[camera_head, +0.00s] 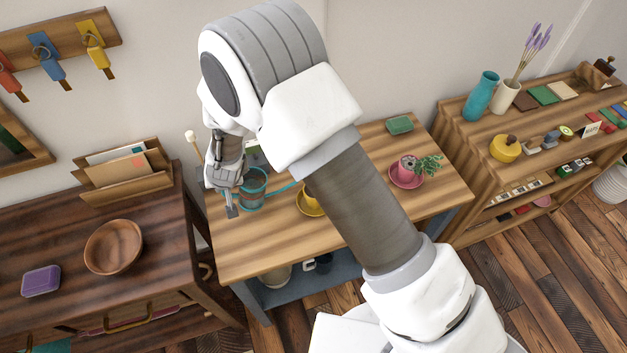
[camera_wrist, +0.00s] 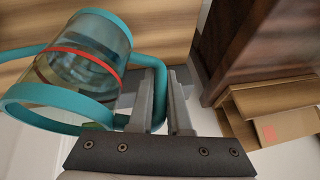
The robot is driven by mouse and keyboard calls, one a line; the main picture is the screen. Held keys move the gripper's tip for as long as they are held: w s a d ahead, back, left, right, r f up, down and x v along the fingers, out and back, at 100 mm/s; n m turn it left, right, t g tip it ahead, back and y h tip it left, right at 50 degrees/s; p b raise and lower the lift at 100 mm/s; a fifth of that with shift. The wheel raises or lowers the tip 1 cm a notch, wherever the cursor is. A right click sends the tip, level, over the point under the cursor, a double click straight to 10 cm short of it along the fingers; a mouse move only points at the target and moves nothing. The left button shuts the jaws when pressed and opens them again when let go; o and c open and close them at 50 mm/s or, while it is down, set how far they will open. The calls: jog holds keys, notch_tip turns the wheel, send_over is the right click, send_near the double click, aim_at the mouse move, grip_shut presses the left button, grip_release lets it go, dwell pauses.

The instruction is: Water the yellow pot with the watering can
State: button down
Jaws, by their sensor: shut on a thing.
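The watering can (camera_head: 253,190) is a clear cylinder with teal rims and a teal spout reaching right. In the wrist view the can (camera_wrist: 88,62) shows a red band around its clear body, with its teal handle between my fingers. My gripper (camera_head: 231,206) is shut on that handle, at the left side of the small table; its fingers also show in the wrist view (camera_wrist: 166,100). I cannot tell whether the can touches the tabletop. The yellow pot (camera_head: 309,205) is on the table right of the can, mostly hidden behind my arm.
The small table (camera_head: 250,255) also carries a pink pot with a plant (camera_head: 407,170) and a green block (camera_head: 399,124). A dark desk with a wooden bowl (camera_head: 113,247) and letter holder (camera_head: 122,172) stands left. A shelf (camera_head: 470,140) stands right.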

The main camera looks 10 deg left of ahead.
jog(key=shift+s+a+f+h+p, duration=0.1)
jog(key=shift+a+f+h+p, duration=0.35)
jog(key=shift+p, duration=3.4)
jog(key=h+p, duration=0.1)
jog(key=p, duration=0.1)
jog(key=shift+f+t+p, duration=0.2)
jog(key=shift+t+p, duration=0.1)
jog(key=shift+p, duration=0.1)
jog(key=shift+a+f+n+p, duration=0.1)
jog(key=shift+f+n+p, duration=0.15)
jog(key=shift+p, duration=0.25)
jog(key=shift+r, duration=0.1)
